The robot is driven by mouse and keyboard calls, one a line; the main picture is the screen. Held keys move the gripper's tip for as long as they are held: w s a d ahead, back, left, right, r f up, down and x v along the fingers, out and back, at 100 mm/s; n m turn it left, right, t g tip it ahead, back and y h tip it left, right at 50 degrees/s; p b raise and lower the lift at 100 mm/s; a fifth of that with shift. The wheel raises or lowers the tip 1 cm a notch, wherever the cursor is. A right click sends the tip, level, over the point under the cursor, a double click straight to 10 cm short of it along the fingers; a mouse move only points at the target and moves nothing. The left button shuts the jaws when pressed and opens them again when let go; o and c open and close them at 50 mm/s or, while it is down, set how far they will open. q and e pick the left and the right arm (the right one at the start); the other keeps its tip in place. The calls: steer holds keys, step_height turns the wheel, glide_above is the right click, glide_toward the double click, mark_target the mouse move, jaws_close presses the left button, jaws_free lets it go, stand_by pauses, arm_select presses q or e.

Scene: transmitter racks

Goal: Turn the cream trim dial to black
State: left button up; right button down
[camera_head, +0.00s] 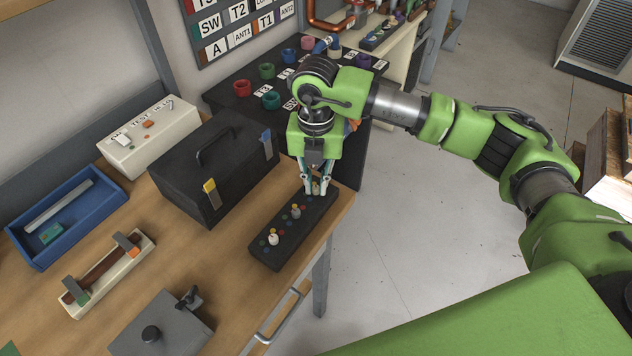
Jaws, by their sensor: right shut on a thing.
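A long black dial panel (274,256) lies near the right edge of the wooden bench. A pale, cream-white dial (273,239) stands at its near end and a grey dial (296,211) at its middle. Small coloured dots surround the dials. My right gripper (316,190) points down over the panel's far end, its fingers shut on a third dial (316,187). That dial is mostly hidden and looks tan or olive; I cannot tell its exact colour or which dot it points to. My left gripper is out of view.
A black case (205,165) with yellow and blue latches stands left of the panel. A blue tray (68,222), a cream holder (108,275) and a grey box (160,328) are farther left. A black rack top with coloured rings (270,99) is behind. Open floor lies right.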

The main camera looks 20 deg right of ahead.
mark_target(316, 188)
steer(key=n+b, duration=0.5)
steer(key=b, duration=0.1)
steer(key=shift+f, duration=0.2)
steer(key=shift+r+n+b, duration=0.1)
steer(key=shift+n+b, duration=0.95)
steer(key=shift+n, duration=0.15)
steer(key=shift+r+n+b, duration=0.15)
steer(key=shift+n+b, duration=0.7)
steer(key=shift+n, duration=0.25)
steer(key=c, duration=2)
jaws_free()
step_height(316, 188, up, 12)
steer(key=shift+r, duration=0.1)
